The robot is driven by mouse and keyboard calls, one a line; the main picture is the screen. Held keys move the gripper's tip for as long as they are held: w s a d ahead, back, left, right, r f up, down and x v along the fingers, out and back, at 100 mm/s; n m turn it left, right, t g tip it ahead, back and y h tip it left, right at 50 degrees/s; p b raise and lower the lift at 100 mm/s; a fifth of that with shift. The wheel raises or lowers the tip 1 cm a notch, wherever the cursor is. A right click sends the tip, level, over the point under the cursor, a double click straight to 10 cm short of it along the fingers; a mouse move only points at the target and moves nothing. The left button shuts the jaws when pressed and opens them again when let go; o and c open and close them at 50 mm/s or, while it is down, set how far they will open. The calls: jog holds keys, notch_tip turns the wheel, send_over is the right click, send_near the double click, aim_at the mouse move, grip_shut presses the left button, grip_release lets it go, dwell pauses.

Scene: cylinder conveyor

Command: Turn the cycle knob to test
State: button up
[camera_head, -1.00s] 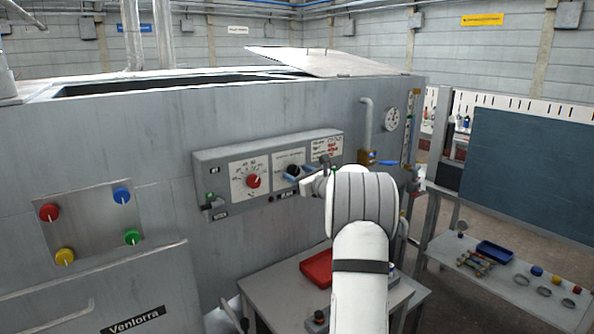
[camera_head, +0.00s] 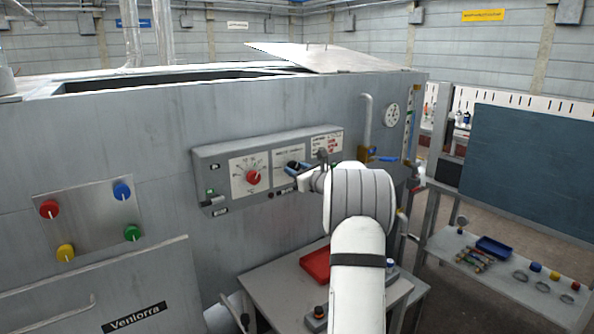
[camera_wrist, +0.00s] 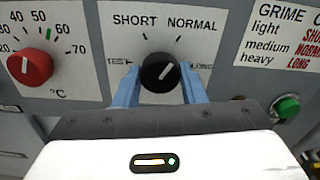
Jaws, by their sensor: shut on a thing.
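The black cycle knob (camera_wrist: 152,70) is on the white dial plate in the wrist view. Its white pointer line slants up and to the right, toward the NORMAL side. TEST is printed at the left of the knob, SHORT at upper left, NORMAL at upper right and LONG at right. My gripper (camera_wrist: 160,76) has one blue finger on each side of the knob and is shut on it. In the head view my gripper (camera_head: 296,169) reaches the control panel (camera_head: 216,160), and the fingers and wrist largely hide the knob.
A red temperature knob (camera_wrist: 30,68) is left of the cycle knob, and a green button (camera_wrist: 286,107) is at lower right. A grime chart (camera_wrist: 285,40) is at right. Below my arm stands a small table (camera_head: 275,286) with a red tray (camera_head: 315,264).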

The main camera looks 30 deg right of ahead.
jog(key=shift+f+n+b, duration=0.15)
jog(key=shift+n+b, duration=0.15)
jog(key=shift+b, duration=0.45)
jog(key=n+b, duration=2.3)
jog(key=b, duration=0.5)
jog(key=shift+n, duration=0.3)
jog(key=o, duration=1)
